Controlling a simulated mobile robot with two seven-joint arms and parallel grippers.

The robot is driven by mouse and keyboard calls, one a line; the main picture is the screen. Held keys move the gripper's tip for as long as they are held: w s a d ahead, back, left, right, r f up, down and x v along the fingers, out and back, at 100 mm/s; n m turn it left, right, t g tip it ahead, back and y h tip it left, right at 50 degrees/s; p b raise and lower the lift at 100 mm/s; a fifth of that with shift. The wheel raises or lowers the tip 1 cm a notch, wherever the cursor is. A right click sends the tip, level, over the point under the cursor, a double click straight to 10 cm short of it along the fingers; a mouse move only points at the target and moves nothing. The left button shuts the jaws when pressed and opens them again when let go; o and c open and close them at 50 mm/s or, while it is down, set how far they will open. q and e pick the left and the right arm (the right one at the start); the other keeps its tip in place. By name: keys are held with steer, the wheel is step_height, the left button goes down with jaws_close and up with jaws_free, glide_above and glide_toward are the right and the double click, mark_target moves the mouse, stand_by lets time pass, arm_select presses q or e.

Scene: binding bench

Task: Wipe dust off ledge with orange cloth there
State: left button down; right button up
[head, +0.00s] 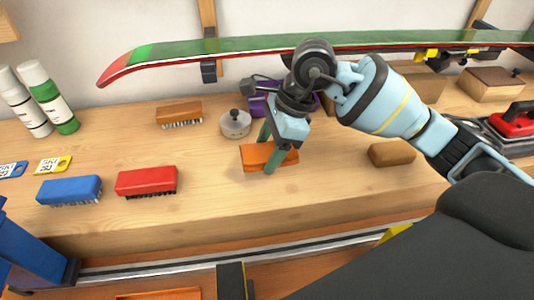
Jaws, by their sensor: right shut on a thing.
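The orange cloth (252,157) is a folded, flat block on the wooden ledge (225,205), near the middle of the head view. My right gripper (268,154) reaches down onto it from the upper right. Its green fingers are shut on the cloth and cover part of it. The cloth appears to rest on the ledge, though a small gap below it cannot be ruled out. I cannot make out dust on the wood. My left gripper is not in view.
A red brush (147,181) and a blue brush (69,190) lie left of the cloth. A round metal tin (235,123) and a wooden brush (179,112) sit behind. A brown block (391,153) lies right. A green ski (230,45) spans above the back. Front wood is clear.

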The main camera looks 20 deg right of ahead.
steer(key=shift+r+p, duration=0.5)
steer(key=shift+r, duration=0.8)
steer(key=shift+f, duration=0.1)
